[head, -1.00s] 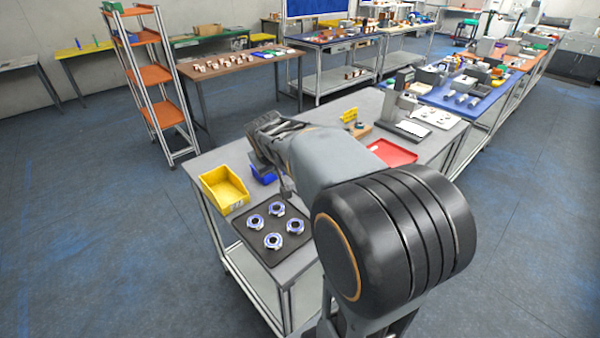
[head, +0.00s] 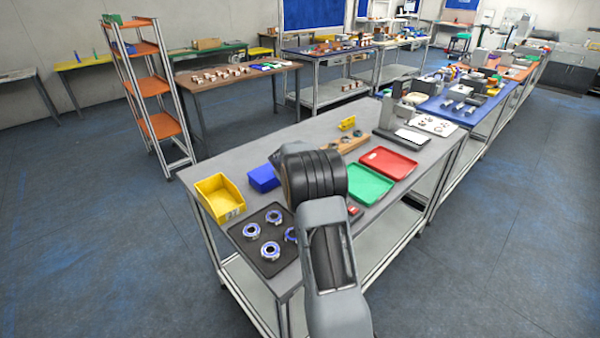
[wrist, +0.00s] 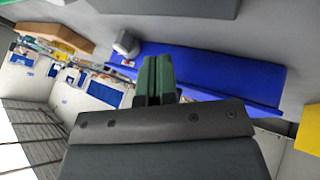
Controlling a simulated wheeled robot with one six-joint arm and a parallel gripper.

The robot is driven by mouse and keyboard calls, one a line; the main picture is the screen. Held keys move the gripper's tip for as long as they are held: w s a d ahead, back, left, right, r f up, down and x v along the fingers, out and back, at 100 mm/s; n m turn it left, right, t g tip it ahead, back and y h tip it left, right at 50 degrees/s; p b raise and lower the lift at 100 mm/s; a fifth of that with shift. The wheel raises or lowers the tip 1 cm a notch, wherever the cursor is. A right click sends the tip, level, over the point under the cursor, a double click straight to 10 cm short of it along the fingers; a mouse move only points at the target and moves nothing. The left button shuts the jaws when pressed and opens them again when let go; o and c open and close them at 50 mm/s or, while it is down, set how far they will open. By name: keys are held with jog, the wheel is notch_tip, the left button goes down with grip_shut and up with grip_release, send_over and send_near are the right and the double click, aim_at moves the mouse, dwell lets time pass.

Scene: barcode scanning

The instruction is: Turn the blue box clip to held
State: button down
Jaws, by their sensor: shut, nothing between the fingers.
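The blue box (head: 263,178) sits on the near grey table, right of the yellow bin, in the head view. In the wrist view the blue box (wrist: 215,75) is a long blue shape beyond and to the right of my fingers. A small grey rounded piece (wrist: 126,43) shows by its left end; I cannot tell whether it is the clip, nor how the clip is turned. My gripper (wrist: 156,75) shows two green fingers, shut together and empty. They overlap the box's lower edge in the picture; contact cannot be told. The arm hides my gripper in the head view.
The yellow bin (head: 218,197) is left of the box. A black tray (head: 243,232) with several ring-shaped parts lies in front.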

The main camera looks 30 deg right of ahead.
jog(key=d, duration=0.1)
jog(key=w+d+f+p, duration=0.1)
jog(key=shift+w+d+f, duration=0.1)
jog(key=shift+d+f, duration=0.1)
jog(key=shift+d, duration=0.2)
jog(key=shift+w+d+f+p, duration=0.1)
jog(key=shift+d+p, duration=0.55)
jog(key=shift+d, duration=0.35)
